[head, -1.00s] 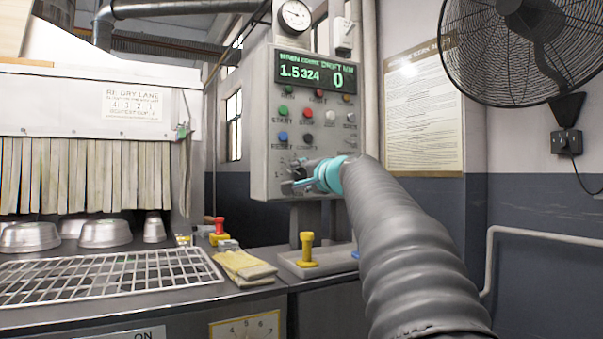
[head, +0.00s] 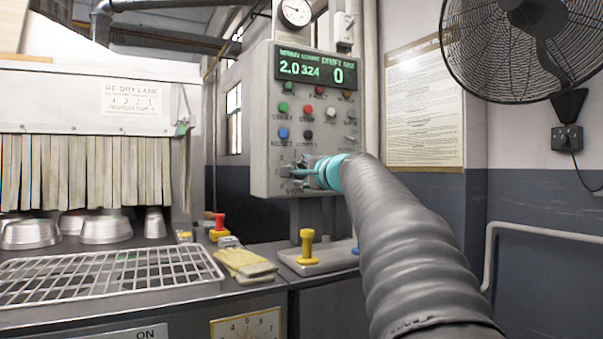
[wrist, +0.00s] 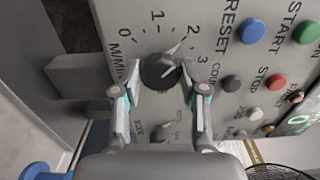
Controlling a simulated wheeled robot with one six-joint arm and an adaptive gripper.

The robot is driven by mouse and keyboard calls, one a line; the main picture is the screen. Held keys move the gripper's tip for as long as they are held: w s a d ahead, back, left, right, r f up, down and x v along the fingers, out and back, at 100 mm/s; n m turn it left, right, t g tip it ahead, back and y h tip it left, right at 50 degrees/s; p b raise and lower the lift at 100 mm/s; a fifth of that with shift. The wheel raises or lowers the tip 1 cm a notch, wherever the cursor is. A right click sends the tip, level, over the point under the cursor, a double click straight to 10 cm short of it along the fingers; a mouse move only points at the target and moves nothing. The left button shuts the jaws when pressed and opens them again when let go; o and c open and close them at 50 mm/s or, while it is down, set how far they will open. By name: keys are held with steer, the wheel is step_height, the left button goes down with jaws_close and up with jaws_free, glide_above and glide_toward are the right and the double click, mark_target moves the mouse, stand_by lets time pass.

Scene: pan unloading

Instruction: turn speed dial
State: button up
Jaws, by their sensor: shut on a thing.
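The black speed dial (wrist: 158,73) sits on the grey control panel (wrist: 85,75), with the numbers 1, 2 and 3 printed around it. Its white pointer line aims at about the 2. My gripper (wrist: 161,68) is shut on the dial, one finger on each side. In the head view my gripper (head: 302,172) reaches the lower left of the panel and hides the dial there. The green display (head: 314,68) reads 2.0, 324 and 0.
Coloured push buttons, including a blue one (wrist: 250,31) and a red one (wrist: 277,82), lie close to the dial. A yellow post (head: 307,247) stands below the panel. A wire rack (head: 110,275) and upturned pans (head: 105,229) are at left, a fan (head: 540,45) at upper right.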

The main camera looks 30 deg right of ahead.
steer(key=o, duration=1.1)
steer(key=shift+o, duration=0.2)
steer(key=s, duration=1.2)
steer(key=shift+d, duration=0.2)
